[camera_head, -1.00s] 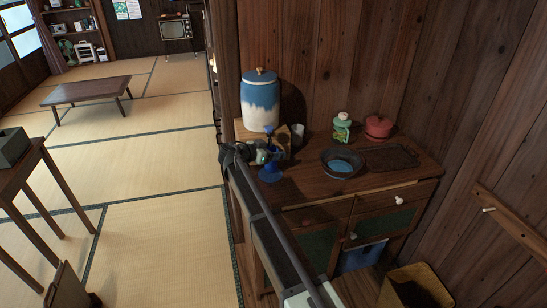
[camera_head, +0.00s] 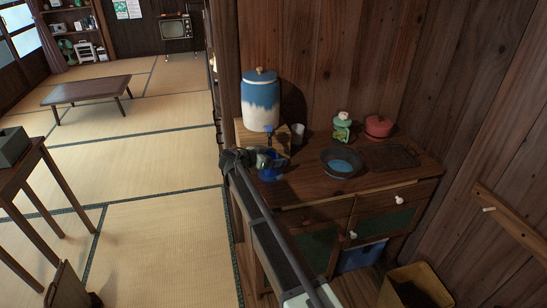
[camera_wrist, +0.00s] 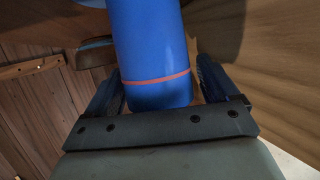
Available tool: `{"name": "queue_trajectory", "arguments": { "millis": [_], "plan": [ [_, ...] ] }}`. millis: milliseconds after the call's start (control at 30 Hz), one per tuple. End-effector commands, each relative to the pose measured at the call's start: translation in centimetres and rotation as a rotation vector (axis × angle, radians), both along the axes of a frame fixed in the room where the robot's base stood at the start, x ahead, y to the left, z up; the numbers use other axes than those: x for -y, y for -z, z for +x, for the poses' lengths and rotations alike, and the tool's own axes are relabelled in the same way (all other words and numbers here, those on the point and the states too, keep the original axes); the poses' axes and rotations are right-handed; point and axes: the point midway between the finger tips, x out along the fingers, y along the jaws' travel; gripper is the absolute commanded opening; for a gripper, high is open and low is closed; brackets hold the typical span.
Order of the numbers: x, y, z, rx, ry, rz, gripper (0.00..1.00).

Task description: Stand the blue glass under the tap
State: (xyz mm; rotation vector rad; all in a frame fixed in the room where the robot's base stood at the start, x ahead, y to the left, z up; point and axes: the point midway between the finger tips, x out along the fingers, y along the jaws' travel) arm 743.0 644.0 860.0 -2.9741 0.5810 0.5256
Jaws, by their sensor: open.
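The blue glass (camera_wrist: 150,50) stands between the two fingers of my gripper (camera_wrist: 158,75) in the wrist view, with an orange band around it. The fingers are spread, one on each side. In the head view the glass (camera_head: 271,173) is on the cabinet top, partly hidden by my gripper (camera_head: 265,160). The blue-and-white jar (camera_head: 261,105) with a lid sits on a wooden stand at the back left.
A dark basin (camera_head: 342,163) with blue inside is right of the glass. A small grey cup (camera_head: 298,132) stands beside the stand. A green canister (camera_head: 342,127), a red pot (camera_head: 378,126) and a dark tray (camera_head: 391,156) are further right. The cabinet's front strip (camera_head: 330,192) is clear.

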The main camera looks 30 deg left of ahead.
Motion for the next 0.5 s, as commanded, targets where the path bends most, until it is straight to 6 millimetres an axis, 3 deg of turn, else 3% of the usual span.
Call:
{"name": "queue_trajectory", "arguments": {
  "millis": [233,500],
  "plan": [
    [-0.3,-0.5,-0.8,0.000,-0.001,0.000,0.88],
    [-1.9,-2.1,-4.8,0.000,-0.003,0.001,0.88]
  ]
}}
